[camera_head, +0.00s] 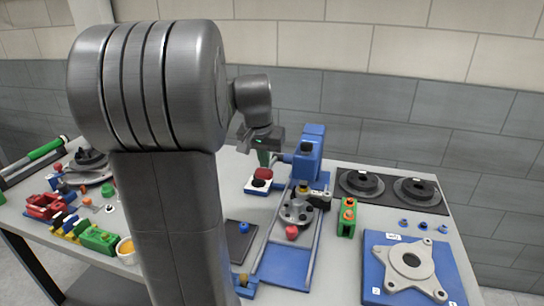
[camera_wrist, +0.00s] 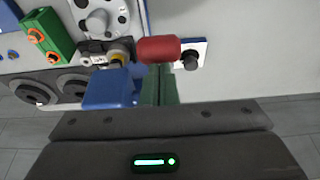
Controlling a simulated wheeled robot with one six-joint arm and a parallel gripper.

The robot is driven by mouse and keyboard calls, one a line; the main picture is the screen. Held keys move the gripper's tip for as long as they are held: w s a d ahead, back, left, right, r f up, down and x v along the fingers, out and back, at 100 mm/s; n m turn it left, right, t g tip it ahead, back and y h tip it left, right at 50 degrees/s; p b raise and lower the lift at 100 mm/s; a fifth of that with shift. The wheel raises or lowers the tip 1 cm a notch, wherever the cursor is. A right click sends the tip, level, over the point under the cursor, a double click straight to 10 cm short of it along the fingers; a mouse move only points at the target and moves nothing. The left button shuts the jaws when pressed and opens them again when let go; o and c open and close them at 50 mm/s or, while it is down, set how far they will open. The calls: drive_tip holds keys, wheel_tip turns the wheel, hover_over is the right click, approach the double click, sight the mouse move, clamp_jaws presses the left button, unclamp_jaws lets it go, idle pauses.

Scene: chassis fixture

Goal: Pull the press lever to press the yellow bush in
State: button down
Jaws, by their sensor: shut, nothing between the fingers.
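The blue press (camera_head: 308,158) stands near the back of the table; its blue head also shows in the wrist view (camera_wrist: 108,90). The press lever ends in a red grip, seen in the head view (camera_head: 263,173) and large in the wrist view (camera_wrist: 158,49). A small yellow piece, probably the bush, shows under the press head (camera_head: 303,188) and in the wrist view (camera_wrist: 117,57). My gripper (camera_head: 264,158) has its green fingers (camera_wrist: 158,84) shut and empty. The fingertips are right by the red grip; I cannot tell whether they touch it.
A grey round part (camera_head: 297,213) sits on the blue rail base below the press. A green block (camera_head: 347,217) stands right of the press. My arm hides the table's left middle.

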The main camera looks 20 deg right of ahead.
sight(263, 170)
drive_tip(key=shift+s+a+f, duration=0.15)
drive_tip(key=shift+s+f, duration=0.05)
drive_tip(key=shift+f, duration=0.25)
drive_tip(key=shift+f, duration=0.15)
drive_tip(key=shift+f+b, duration=0.6)
drive_tip(key=shift+b, duration=0.05)
drive_tip(key=shift+f, duration=0.15)
drive_tip(key=shift+f, duration=0.15)
drive_tip(key=shift+f+b, duration=0.5)
drive_tip(key=shift+f, duration=0.1)
